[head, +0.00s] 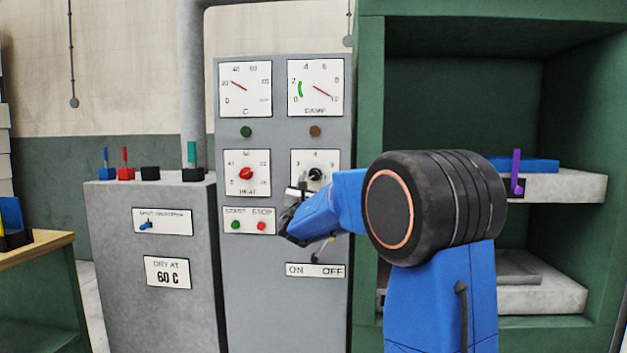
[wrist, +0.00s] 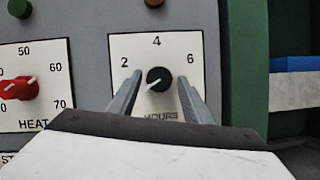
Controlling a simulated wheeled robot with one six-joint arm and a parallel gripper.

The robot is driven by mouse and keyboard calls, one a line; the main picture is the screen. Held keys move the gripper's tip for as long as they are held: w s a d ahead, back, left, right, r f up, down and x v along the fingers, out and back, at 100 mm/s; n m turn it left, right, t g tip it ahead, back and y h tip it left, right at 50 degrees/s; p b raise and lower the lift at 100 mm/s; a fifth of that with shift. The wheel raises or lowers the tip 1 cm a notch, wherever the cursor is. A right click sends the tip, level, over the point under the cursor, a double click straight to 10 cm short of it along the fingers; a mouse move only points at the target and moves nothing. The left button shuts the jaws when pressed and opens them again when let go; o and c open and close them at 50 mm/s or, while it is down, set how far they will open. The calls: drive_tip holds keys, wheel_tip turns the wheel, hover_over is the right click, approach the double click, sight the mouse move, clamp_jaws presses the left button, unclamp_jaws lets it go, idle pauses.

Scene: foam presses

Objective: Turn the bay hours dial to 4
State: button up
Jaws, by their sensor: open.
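The hours dial is a black knob (wrist: 160,79) on a white plate marked 2, 4 and 6, with the word HOURS below. It also shows in the head view (head: 315,174). Its white pointer line points to the lower left, below the 2; any mark there is hidden by a finger. My gripper (wrist: 158,86) is open, with one finger on each side of the knob and gaps visible between them. In the head view my gripper (head: 301,193) is in front of the panel, covering the lower left of the hours plate.
The red heat knob (head: 246,174) is just left of the hours dial. Start and stop buttons (head: 249,226) and an on/off lever (head: 321,250) sit below. A green press frame (head: 369,80) with shelves stands close on the right. A grey cabinet (head: 150,310) stands at left.

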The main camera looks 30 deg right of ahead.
drive_tip(key=shift+w+d+r, duration=0.15)
drive_tip(key=shift+w+d, duration=0.1)
drive_tip(key=shift+c, duration=0.3)
drive_tip(key=c, duration=1)
